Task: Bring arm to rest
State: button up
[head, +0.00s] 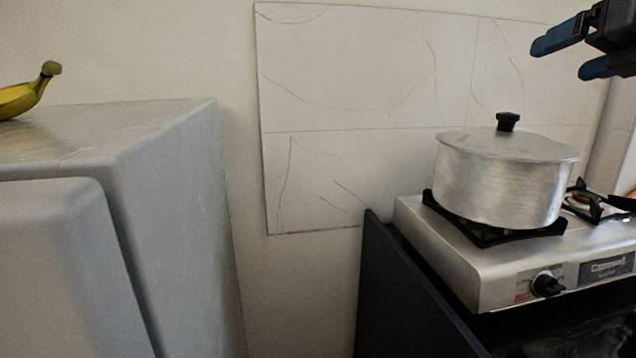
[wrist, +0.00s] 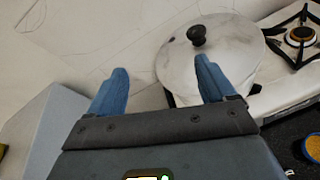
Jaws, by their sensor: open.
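My gripper (head: 558,56) is at the upper right of the head view, up in the air above the stove and apart from the pot. Its two blue fingers are spread with nothing between them, and they also show in the wrist view (wrist: 160,82). A silver lidded pot (head: 505,185) with a black knob stands on the left burner of the stove. In the wrist view the pot's lid (wrist: 225,55) lies beyond and below the right finger. Most of my arm is outside the head view.
The silver two-burner stove (head: 510,280) sits on a dark counter (head: 405,300) at right. A grey fridge-like cabinet (head: 175,170) stands at left with a banana (head: 25,95) on top. A marble-patterned panel (head: 350,110) is on the wall behind. A gap separates cabinet and counter.

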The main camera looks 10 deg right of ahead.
jog(key=a+f+m+t+y, duration=0.3)
jog(key=a+f+m+t, duration=0.2)
jog(key=a+f+m, duration=1)
jog(key=s+a+f+m+g+h, duration=0.1)
jog(key=s+a+f+m+h, duration=0.1)
jog(key=s+f+m, duration=0.6)
jog(key=s+a+f+m+h, duration=0.1)
jog(key=s+a+f+m, duration=0.3)
jog(key=f, duration=0.7)
jog(key=s+f+m+g, duration=0.2)
jog(key=s+f, duration=0.2)
jog(key=s, duration=1.1)
jog(key=s+f+m+g, duration=0.2)
jog(key=s+f+m, duration=0.15)
jog(key=s, duration=1.15)
notch_tip(320, 180, down, 11)
jog(key=b, duration=1)
notch_tip(320, 180, up, 14)
jog(key=p, duration=1.3)
jog(key=shift+d+n+y+p, duration=0.15)
jog(key=shift+n+y+p, duration=0.15)
jog(key=shift+n+y, duration=0.15)
